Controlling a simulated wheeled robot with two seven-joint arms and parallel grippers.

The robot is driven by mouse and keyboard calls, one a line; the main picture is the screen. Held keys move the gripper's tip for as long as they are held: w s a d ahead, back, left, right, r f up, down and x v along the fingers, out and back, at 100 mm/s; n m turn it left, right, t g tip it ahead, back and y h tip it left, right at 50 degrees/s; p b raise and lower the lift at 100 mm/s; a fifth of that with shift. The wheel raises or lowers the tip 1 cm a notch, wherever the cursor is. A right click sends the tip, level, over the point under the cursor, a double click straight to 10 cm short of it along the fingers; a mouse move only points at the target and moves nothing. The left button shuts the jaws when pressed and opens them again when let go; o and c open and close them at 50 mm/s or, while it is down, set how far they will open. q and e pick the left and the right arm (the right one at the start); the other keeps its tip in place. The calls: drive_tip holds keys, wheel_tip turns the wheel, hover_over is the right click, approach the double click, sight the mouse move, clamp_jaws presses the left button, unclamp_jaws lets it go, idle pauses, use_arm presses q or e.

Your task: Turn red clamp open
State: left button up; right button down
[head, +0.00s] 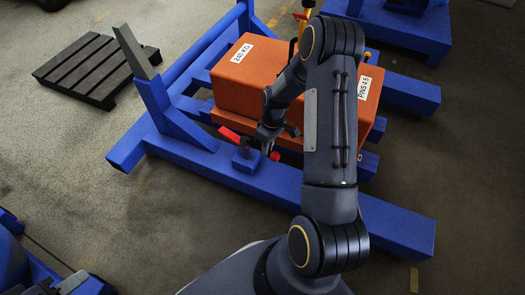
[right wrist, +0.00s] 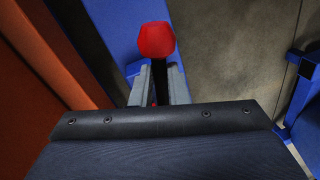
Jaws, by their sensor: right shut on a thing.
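The red clamp (head: 230,133) sits on a blue mount on the blue frame's near beam, in front of the orange block. My right gripper (head: 266,143) is at the clamp, just right of its red bar. A red knob (head: 274,156) shows at the gripper's lower right. In the right wrist view the knob (right wrist: 156,40) tops a black lever, and my right gripper (right wrist: 155,85) is shut on that lever, one grey finger on each side. The lever's lower end is hidden by the gripper. My left gripper is not in view.
The orange block (head: 245,80), labelled 240 KG, rests on the blue frame (head: 285,190) close beside the gripper. A blue post with a grey plate (head: 137,52) rises at left. A dark pallet (head: 95,68) lies at upper left.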

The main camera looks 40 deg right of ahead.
drive_tip(key=shift+w+d+n+g, duration=0.15)
drive_tip(key=shift+w+d+n, duration=0.1)
drive_tip(key=shift+d+n, duration=0.35)
drive_tip(key=shift+w+d+n+g, duration=0.2)
drive_tip(key=shift+d+n, duration=0.15)
drive_tip(key=shift+n, duration=0.35)
drive_tip(key=shift+d, duration=0.1)
drive_tip(key=c, duration=1.4)
unclamp_jaws()
drive_tip(key=shift+w, duration=0.1)
drive_tip(key=s+p+v, duration=0.1)
drive_tip(key=p+v, duration=0.1)
drive_tip(key=v, duration=0.5)
drive_tip(key=shift+w+r+p, duration=0.35)
drive_tip(key=shift+w+r, duration=0.1)
